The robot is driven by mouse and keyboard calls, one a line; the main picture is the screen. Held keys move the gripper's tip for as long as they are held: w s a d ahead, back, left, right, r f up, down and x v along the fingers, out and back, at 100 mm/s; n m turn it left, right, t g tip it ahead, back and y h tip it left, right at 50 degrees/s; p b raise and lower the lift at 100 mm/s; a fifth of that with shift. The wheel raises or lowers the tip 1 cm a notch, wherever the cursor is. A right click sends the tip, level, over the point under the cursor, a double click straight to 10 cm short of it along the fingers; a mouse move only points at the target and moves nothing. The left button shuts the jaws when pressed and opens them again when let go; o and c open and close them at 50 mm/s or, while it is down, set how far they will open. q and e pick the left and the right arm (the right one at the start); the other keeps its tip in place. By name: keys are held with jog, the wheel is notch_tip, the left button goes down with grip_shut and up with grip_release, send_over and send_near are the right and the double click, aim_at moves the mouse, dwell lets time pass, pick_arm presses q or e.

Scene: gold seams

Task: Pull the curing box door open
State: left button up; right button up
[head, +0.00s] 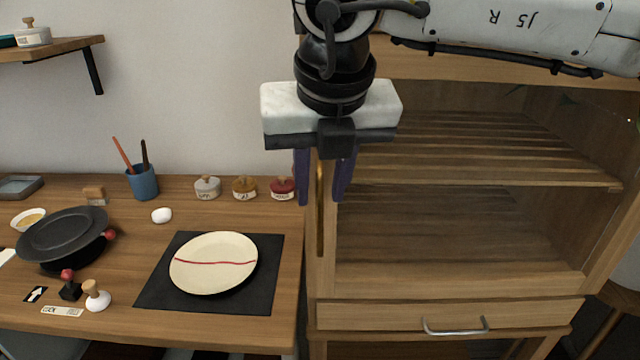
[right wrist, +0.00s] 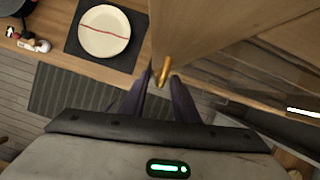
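The curing box is a pale wooden cabinet (head: 460,282) with slatted shelves seen through its glazed front. Its door looks shut. A vertical brass handle (head: 320,215) runs along the door's left edge; its end also shows in the right wrist view (right wrist: 163,72). My right gripper (head: 322,200) hangs in front of the handle with its purple fingers pointing down. The fingers are apart, one on each side of the brass bar, also in the right wrist view (right wrist: 158,82). I see no clear contact with the bar. My left gripper is out of view.
A wooden table (head: 120,322) stands left of the cabinet. It holds a cream plate (head: 213,276) with a red seam on a black mat (head: 160,292), a blue cup (head: 143,183) and several small lidded jars. A drawer with a metal pull (head: 455,330) is below the door.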

jog(key=shift+w+f, duration=0.15)
jog(key=shift+f, duration=0.35)
jog(key=shift+c, duration=0.3)
grip_shut()
dwell(0.9)
